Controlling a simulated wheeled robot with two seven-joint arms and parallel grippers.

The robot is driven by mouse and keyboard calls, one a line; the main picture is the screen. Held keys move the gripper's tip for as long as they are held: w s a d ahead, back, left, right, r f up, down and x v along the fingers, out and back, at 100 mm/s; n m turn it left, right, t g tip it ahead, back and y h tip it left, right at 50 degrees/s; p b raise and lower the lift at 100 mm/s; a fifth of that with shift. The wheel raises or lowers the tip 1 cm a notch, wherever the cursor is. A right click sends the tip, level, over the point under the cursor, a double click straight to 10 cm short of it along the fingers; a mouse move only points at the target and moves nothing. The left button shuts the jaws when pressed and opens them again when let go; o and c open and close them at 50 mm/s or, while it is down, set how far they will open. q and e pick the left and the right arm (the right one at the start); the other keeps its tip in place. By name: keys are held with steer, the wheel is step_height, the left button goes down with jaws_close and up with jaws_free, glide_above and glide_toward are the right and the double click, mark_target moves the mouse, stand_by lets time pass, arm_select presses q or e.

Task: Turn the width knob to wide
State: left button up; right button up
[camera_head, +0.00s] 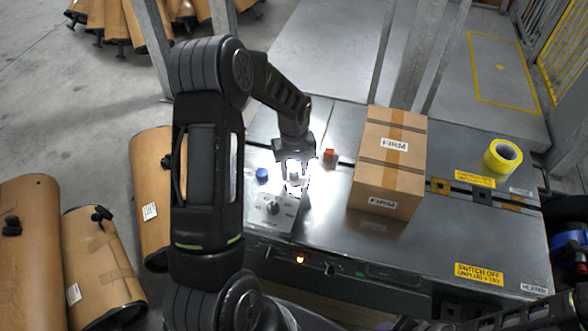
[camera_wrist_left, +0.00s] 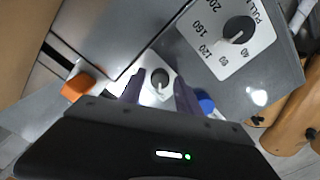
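A small dark round knob (camera_wrist_left: 160,76) on a white plate shows in the left wrist view, between the fingers of my left gripper (camera_wrist_left: 158,92). The fingers stand apart on either side of it; whether they touch it I cannot tell. Any label on that plate is hidden or too small to read. In the head view my left gripper (camera_head: 294,172) reaches down over the same spot, where bright glare hides the knob. A second, larger black knob (camera_wrist_left: 238,30) has a numbered white plate and also shows in the head view (camera_head: 272,207).
A blue button (camera_head: 262,174) and an orange block (camera_head: 330,156) flank the gripper. A cardboard box (camera_head: 400,150) stands to the right on the grey metal machine top (camera_head: 460,225). A yellow tape roll (camera_head: 502,156) lies farther right. Brown cylinders (camera_head: 95,262) lie at left.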

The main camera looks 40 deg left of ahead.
arm_select(q)
jaws_close()
steer(key=shift+m, duration=0.4)
steer(key=shift+f+m+b, duration=0.1)
steer(key=shift+m+b, duration=0.8)
steer(key=shift+m, duration=0.3)
steer(key=m+b, duration=0.1)
steer(key=m, duration=0.2)
steer(key=shift+m, duration=0.3)
steer(key=m+b, duration=0.1)
steer(key=m, duration=0.4)
steer(key=shift+b, duration=0.3)
steer(key=m, duration=0.6)
